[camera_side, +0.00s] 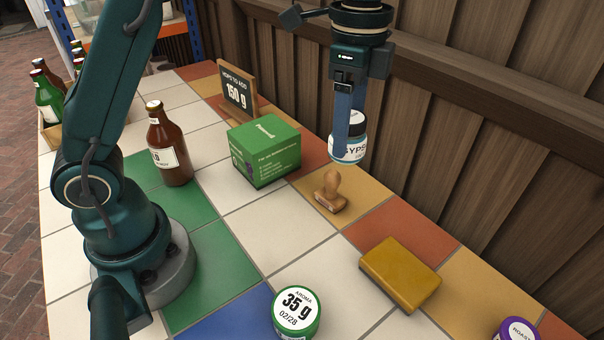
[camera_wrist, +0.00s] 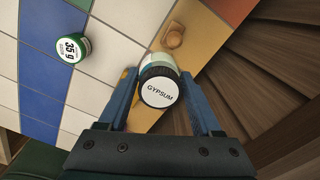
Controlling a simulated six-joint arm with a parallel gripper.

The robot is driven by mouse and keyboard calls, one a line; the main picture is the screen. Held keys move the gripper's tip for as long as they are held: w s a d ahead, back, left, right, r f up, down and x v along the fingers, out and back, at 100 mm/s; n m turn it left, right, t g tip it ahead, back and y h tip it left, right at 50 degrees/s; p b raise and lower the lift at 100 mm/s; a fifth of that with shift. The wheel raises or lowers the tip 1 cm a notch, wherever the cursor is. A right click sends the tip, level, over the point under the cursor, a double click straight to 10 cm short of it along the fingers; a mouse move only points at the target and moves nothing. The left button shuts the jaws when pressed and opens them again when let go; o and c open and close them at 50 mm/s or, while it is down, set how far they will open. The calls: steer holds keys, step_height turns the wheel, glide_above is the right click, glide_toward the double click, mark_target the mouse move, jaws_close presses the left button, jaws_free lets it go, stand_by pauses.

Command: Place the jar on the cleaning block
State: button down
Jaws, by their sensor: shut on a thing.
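My gripper (camera_side: 349,125) is shut on the gypsum jar (camera_side: 347,150), a small jar with a white and blue label. It holds the jar upright in the air, above and behind the wooden stamp. In the wrist view the jar's white lid (camera_wrist: 159,92) reads GYPSUM and sits between the two blue fingers. The cleaning block (camera_side: 401,273), a mustard-yellow slab, lies flat on the tiles to the lower right of the jar, with nothing on it. In the wrist view only a small yellow part shows beside the left finger; the rest is hidden.
A wooden stamp (camera_side: 330,191) stands near the block. A green box (camera_side: 264,153), a brown bottle (camera_side: 169,147) and a sign (camera_side: 238,92) are to the left. An aroma tin (camera_side: 297,312) and a purple roast tin (camera_side: 517,331) are at the front. A plank wall bounds the right.

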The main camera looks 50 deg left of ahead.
steer(key=d+f, duration=0.2)
steer(key=d, duration=0.1)
steer(key=d+f, duration=0.2)
steer(key=d, duration=0.2)
steer(key=d+f, duration=0.2)
steer(key=d, duration=0.2)
steer(key=shift+s+d+f, duration=0.2)
steer(key=shift+s+f, duration=0.2)
steer(key=shift+f, duration=2.05)
steer(key=shift+f, duration=0.15)
steer(key=shift+c, duration=0.3)
jaws_free()
